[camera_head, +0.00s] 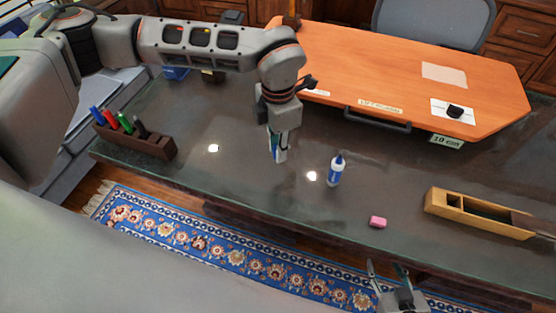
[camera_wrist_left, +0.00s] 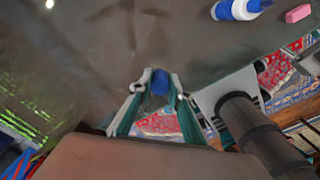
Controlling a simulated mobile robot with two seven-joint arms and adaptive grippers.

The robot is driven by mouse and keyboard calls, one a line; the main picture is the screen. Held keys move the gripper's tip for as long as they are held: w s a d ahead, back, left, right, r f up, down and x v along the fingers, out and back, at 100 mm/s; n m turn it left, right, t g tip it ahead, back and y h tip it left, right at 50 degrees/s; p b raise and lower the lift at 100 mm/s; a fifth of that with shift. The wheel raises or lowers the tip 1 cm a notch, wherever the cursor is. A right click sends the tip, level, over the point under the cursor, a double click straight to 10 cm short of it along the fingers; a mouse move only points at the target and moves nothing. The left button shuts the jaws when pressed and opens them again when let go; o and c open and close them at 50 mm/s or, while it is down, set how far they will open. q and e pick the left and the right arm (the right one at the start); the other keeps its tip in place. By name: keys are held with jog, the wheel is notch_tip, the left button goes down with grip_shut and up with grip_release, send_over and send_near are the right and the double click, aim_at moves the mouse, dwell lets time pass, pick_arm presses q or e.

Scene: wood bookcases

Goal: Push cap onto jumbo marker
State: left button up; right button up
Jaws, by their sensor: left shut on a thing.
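My left gripper (camera_head: 279,150) points down above the middle of the dark desk. In the left wrist view its fingers (camera_wrist_left: 158,88) are closed around a small blue thing (camera_wrist_left: 160,82); I cannot tell whether it is a cap or a marker. Blue (camera_head: 97,114), green (camera_head: 125,122), red (camera_head: 111,119) and black (camera_head: 140,126) markers stand in a dark brown holder (camera_head: 150,146) at the left. A small black object (camera_head: 455,111) lies on a white card on the orange board; I cannot tell what it is. My right gripper (camera_head: 388,270) is open and empty by the desk's front edge.
A white and blue bottle (camera_head: 335,172) stands right of my left gripper, with a pink eraser (camera_head: 378,221) farther right. A wooden box (camera_head: 480,213) lies at the right. The orange board (camera_head: 400,70) covers the back. The desk between holder and gripper is clear.

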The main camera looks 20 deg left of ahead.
pick_arm(q)
notch_tip(320, 180, up, 12)
dwell(0.3)
jog(key=shift+f, duration=0.1)
jog(key=s+a+f+m, duration=0.1)
jog(key=a+m, duration=0.4)
jog(key=m, duration=0.8)
jog(key=s+a+f+m, duration=0.1)
jog(key=a+f+m, duration=0.3)
jog(key=m, duration=0.9)
jog(key=shift+a+f+m, duration=0.2)
jog(key=shift+a+m, duration=0.1)
jog(key=shift+a, duration=0.3)
jog(key=shift+w+d, duration=0.1)
